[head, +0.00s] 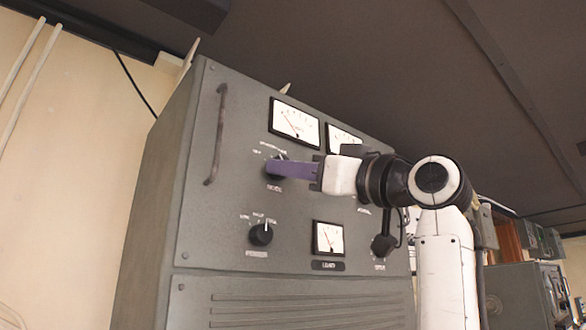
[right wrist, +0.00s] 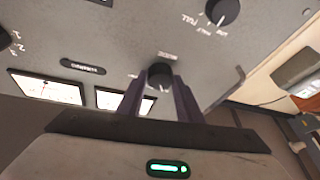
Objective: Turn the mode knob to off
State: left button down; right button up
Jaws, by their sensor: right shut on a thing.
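The mode knob (head: 273,175) is a small black dial on the upper left of the grey cabinet's front. White position labels stand above it, too small to read surely. My right gripper (head: 271,168), with purple fingers, reaches in from the right and is shut on this knob. In the right wrist view the knob (right wrist: 160,73) sits between the two fingertips (right wrist: 157,88). The fingers hide part of the knob in the head view, so its exact setting is hard to tell. My left gripper is not in view.
The grey cabinet (head: 195,225) carries a vertical handle (head: 217,135) left of the knob and meters (head: 294,124) above. A second black knob (head: 261,235) is below, beside a small meter (head: 328,238). Another black knob (head: 382,246) is at the lower right.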

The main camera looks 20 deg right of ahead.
jog(key=shift+d+r+n+g+y, duration=0.1)
jog(key=shift+n+g+y, duration=0.35)
jog(key=shift+n, duration=1)
jog(key=shift+d+r+n+g+y, duration=0.1)
jog(key=shift+n+g+y, duration=0.2)
jog(key=shift+n+g, duration=0.8)
jog(key=shift+d+r+n+g+y, duration=0.15)
jog(key=shift+n+y, duration=0.2)
jog(key=shift+n, duration=1.5)
jog(key=shift+a+f, duration=0.1)
jog(key=o, duration=1)
jog(key=shift+o, duration=0.2)
jog(key=b+v, duration=0.3)
jog(key=v, duration=0.7)
